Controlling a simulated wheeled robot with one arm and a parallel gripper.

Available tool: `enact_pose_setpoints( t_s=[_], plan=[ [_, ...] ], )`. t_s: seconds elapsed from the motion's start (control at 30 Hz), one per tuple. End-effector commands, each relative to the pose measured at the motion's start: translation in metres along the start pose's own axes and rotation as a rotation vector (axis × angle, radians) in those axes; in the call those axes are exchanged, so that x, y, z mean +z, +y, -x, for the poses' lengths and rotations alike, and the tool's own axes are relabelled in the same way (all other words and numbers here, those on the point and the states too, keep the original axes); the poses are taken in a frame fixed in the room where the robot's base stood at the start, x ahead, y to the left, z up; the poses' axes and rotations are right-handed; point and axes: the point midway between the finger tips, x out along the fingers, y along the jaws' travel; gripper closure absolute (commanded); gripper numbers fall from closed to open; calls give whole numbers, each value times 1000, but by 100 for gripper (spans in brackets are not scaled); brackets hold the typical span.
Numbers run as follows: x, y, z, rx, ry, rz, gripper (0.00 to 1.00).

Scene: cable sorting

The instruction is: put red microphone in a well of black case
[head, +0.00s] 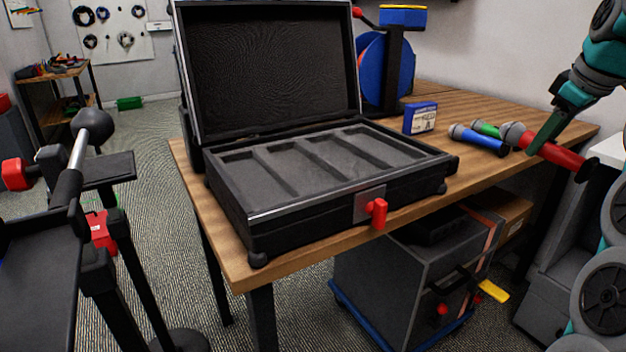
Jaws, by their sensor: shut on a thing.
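The black case (250,222) stands open on the wooden table, its lid raised at the back. Several long wells (297,170) lie side by side in its grey lining, and they look empty. The red microphone (560,155) is at the table's right end, its grey mesh head pointing left and its body running down to the right. My gripper (537,142) comes from the upper right and is shut on the red microphone, just behind its head. Only part of the fingers shows. I cannot tell whether the microphone touches the table.
A blue microphone (482,140) and a green microphone (486,128) lie just left of the red one. A small blue box (420,118) and a blue cable reel (371,72) stand behind the case. Bare tabletop lies between case and microphones.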

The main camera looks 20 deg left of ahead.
Motion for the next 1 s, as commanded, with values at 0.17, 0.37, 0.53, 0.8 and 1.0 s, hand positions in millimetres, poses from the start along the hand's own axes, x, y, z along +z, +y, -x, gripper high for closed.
enact_pose_setpoints(
  t_s=[0.17,0.37,0.53,0.8,1.0],
  plan=[
    [3,-2,-7,3,-5,-16,100],
    [8,-5,-14,10,-11,-34,100],
    [11,-8,-20,18,-11,-46,100],
    [25,-17,-45,42,-26,-106,100],
    [40,-27,-76,71,-43,-175,100]
  ],
)
